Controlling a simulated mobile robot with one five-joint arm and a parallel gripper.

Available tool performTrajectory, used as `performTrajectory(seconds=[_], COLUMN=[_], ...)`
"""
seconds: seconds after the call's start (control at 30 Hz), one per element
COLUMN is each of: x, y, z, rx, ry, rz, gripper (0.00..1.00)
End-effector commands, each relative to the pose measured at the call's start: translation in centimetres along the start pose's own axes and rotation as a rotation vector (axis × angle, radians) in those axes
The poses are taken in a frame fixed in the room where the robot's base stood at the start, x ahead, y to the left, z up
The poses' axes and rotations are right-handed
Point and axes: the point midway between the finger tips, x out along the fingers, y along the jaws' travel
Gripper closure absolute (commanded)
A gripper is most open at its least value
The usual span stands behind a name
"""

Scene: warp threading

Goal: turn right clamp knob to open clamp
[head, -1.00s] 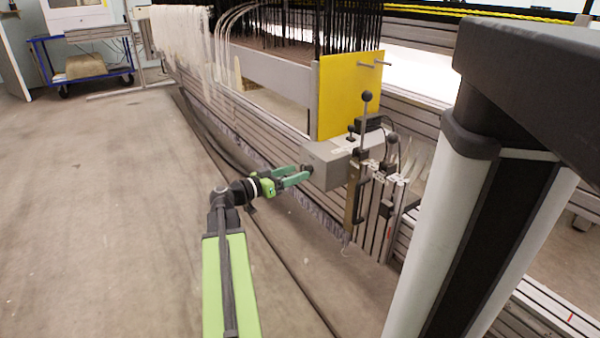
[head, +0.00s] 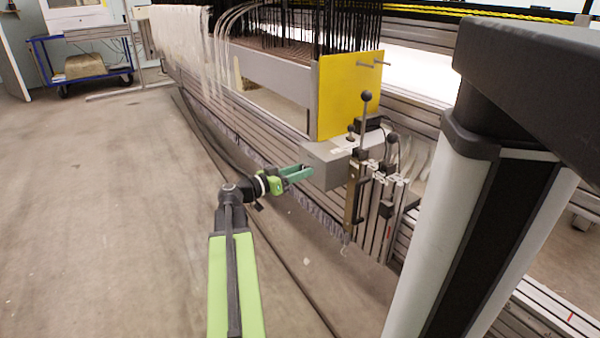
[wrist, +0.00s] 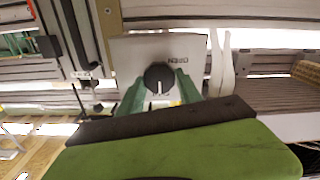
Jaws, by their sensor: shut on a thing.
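The clamp is a grey box (head: 328,166) at the end of the long rail. The wrist view shows its front plate (wrist: 126,58), with a round black knob (wrist: 158,78) and lettering that seems to read OPEN to the right of it. A white mark on the knob points down in this picture. My gripper (wrist: 160,90) has its green fingers on either side of the knob, shut on it. In the head view my gripper (head: 308,171) meets the front of the box, and the knob is hidden there.
A metal lever with a black ball (head: 366,96) stands just right of the box. A yellow plate (head: 347,95) rises behind it. A thick grey and black post (head: 480,220) fills the right side.

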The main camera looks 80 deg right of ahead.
Motion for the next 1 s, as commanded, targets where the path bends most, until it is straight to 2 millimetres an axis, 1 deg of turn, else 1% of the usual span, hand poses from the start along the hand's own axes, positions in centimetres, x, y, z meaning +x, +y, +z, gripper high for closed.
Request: performTrajectory(seconds=[0.23,0.43,0.67,1.0], x=[0.03,0.08,0.12,0.16], y=[0.07,0.0,-0.09,-0.23], z=[0.05,0.03,0.03,0.06], rx=[-0.027,-0.123,-0.316,-0.642], ry=[-0.003,-0.002,-0.002,-0.002], rz=[0.008,0.007,0.007,0.006], gripper=[0.99,0.99,0.99,0.99])
